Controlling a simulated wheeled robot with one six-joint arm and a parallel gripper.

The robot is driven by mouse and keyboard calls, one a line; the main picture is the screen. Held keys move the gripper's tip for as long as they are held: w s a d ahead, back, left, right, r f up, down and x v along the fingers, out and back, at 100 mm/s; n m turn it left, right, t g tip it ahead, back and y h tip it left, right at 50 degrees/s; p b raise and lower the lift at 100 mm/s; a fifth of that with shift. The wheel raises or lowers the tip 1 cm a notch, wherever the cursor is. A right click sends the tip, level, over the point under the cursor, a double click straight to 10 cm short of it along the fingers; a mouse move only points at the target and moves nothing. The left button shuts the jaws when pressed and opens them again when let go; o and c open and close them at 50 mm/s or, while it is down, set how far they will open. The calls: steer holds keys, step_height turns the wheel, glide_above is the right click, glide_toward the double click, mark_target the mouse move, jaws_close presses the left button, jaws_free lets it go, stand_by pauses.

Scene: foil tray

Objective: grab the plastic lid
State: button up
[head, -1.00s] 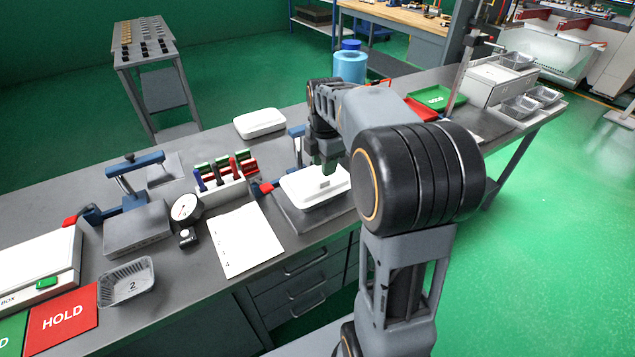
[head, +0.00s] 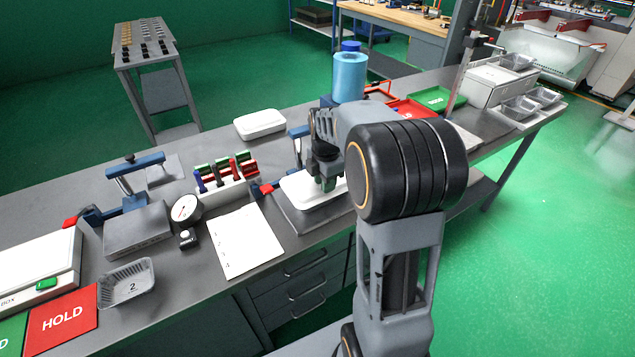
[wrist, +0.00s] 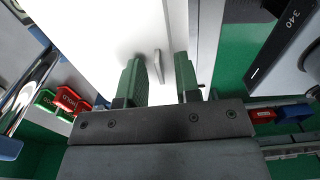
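The white plastic lid (head: 296,184) lies on a dark grey fixture plate at the bench's front edge, partly hidden by my arm. In the wrist view the lid (wrist: 100,30) is a broad white surface with a small upright tab (wrist: 158,66). My gripper (head: 327,184) is right over the lid, pointing down. Its two green fingers (wrist: 158,74) stand apart on either side of the tab, with a gap visible on both sides. The gripper is open and holds nothing. Whether the fingertips touch the lid's top cannot be told.
A blue clamp with a red handle (head: 268,189) stands at the fixture's left. A rack of coloured markers (head: 226,178), a dial gauge (head: 186,209) and a paper sheet (head: 243,240) lie to the left. Another white lidded tray (head: 260,124) sits behind, and a blue bottle (head: 349,77) beyond.

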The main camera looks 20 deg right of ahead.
jaws_close()
stand_by(0.3)
